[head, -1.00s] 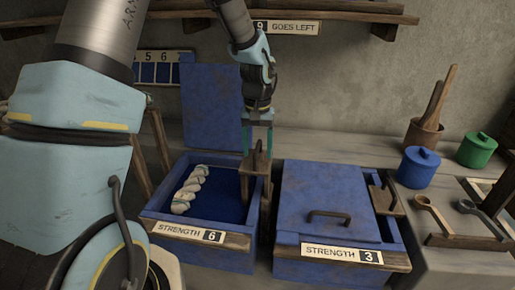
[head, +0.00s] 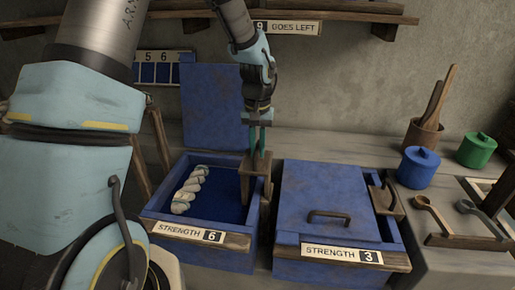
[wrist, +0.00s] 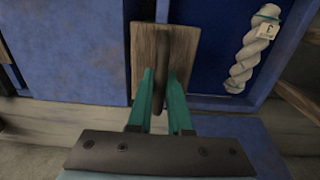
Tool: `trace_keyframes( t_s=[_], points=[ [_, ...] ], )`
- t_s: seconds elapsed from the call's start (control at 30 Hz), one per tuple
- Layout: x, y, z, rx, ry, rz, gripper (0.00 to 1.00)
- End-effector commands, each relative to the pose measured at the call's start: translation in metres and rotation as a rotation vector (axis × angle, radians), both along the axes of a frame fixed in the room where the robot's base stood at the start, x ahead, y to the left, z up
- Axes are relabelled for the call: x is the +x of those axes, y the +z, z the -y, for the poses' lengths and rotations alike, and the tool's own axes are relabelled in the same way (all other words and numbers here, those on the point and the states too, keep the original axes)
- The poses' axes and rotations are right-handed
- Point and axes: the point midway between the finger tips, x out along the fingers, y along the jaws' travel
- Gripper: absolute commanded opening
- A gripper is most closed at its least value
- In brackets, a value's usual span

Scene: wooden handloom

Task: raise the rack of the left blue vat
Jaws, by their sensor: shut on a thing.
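The left blue vat (head: 160,207) stands open with its label "STRENGTH 6", and its blue lid (head: 216,105) is upright behind it. A pale twisted skein (head: 190,190) lies inside at the left; it also shows in the wrist view (wrist: 250,58). The wooden rack (head: 240,166) is at the vat's right side. My gripper (head: 258,150) points down over it, shut on the rack's upright handle. In the wrist view the teal fingers (wrist: 162,82) close on the dark handle in front of the rack's wooden plate (wrist: 184,45). The rack's lower part is hidden.
The right blue vat (head: 290,238), labelled "STRENGTH 3", stands close by, its lid (head: 330,188) on and its own rack handle (head: 384,195) at its right. A shelf (head: 350,14) runs above.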

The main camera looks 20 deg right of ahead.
Motion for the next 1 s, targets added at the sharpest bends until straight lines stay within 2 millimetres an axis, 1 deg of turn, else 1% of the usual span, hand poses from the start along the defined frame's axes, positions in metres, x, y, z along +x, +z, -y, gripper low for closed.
trace_keyframes(
  t_s=[0.8, 0.9, 1.0],
  points=[
    [0.000, 0.078, 0.001, -0.002, -0.001, 0.001, 0.00],
    [0.000, 0.084, 0.001, -0.001, -0.001, 0.002, 0.00],
    [0.000, 0.085, 0.001, -0.001, -0.001, 0.002, 0.00]
  ],
)
